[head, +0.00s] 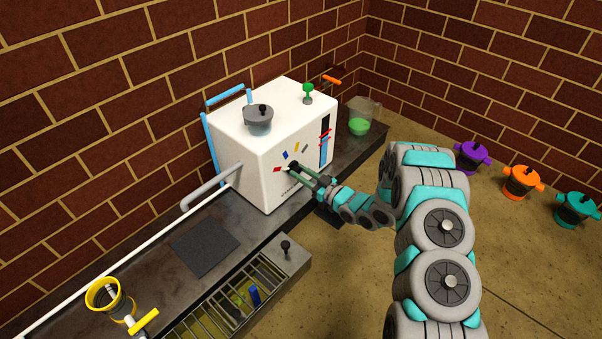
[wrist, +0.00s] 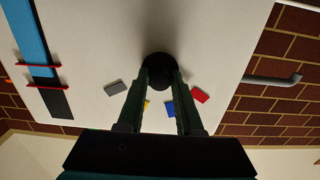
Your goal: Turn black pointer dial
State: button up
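The black dial (head: 292,166) is on the front face of the white machine (head: 262,180). In the wrist view the dial (wrist: 157,62) is a dark round knob on the white panel. My gripper (head: 300,171) reaches the dial. Its two fingertips (wrist: 159,74) lie at either side of the knob, with a gap between the fingers. I cannot tell whether they press on it. The fingers partly cover the knob, and its pointer direction is unclear.
A slider strip with red markers (wrist: 38,65) is beside the dial. A grey lever (head: 211,187) sticks out from the machine's left side. A grey pot (head: 258,121) and green knob (head: 308,91) are on top. Colored pots, one purple (head: 472,155), stand at right.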

grip_shut()
dwell(0.3)
jog(key=m+p, duration=0.2)
jog(key=m, duration=0.1)
jog(key=shift+r+m+p, duration=0.15)
jog(key=shift+m+p, duration=0.2)
jog(key=shift+m, duration=0.05)
jog(key=shift+m+p, duration=0.85)
jog(key=shift+m, duration=1.05)
jog(key=o, duration=0.6)
grip_release()
